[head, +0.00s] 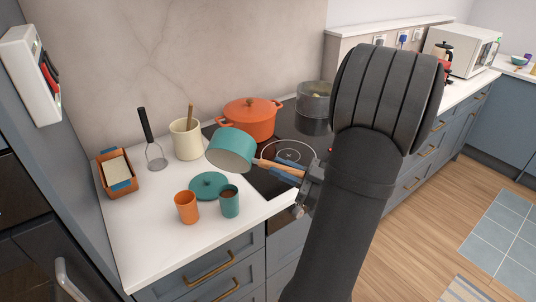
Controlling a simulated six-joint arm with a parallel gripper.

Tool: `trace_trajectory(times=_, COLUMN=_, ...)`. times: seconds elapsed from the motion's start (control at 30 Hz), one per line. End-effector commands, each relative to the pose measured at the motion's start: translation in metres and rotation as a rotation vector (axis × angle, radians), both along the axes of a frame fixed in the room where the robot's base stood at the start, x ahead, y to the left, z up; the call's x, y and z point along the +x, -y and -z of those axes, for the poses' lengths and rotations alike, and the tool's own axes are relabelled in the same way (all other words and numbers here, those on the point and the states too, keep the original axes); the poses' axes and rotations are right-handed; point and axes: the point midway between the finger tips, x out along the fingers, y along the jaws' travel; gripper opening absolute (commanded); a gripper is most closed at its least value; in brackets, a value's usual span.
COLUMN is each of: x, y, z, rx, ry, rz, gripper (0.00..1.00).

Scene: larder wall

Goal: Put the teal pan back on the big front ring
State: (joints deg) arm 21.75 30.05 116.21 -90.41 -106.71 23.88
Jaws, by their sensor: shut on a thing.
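The teal pan (234,142) is held in the air above the left end of the hob, tilted, with a grey-green round face turned down towards me. I cannot tell if that face is its base or its inside. Its wooden handle (283,167) runs right to my gripper (302,174), which is shut on it; the fingertips are partly hidden by my arm. A pale ring (289,153) shows on the black hob (262,182), just right of the pan and behind the handle. My arm hides the hob's right front.
An orange pot (250,121) and a grey pot (313,102) stand at the hob's back. Left on the white counter (150,235) are a cream utensil crock (186,141), teal lid (208,185), orange cup (187,208), teal cup (229,203) and orange tray (121,190).

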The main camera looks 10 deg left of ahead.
Motion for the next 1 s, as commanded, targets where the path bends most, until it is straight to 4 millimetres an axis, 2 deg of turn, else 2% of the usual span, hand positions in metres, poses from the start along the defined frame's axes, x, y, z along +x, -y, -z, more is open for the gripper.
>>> trace_trajectory(times=0.1, x=0.019, y=0.014, z=0.005, rx=0.022, ry=-0.15, rz=0.041, gripper=0.0)
trace_trajectory(times=0.3, x=0.042, y=0.035, z=0.009, rx=0.078, ry=-0.45, rz=0.102, gripper=0.0)
trace_trajectory(times=0.77, x=0.075, y=0.073, z=0.015, rx=0.265, ry=-1.11, rz=0.209, gripper=0.0)
trace_trajectory(times=1.0, x=0.091, y=0.099, z=0.017, rx=0.418, ry=-1.426, rz=0.274, gripper=0.0)
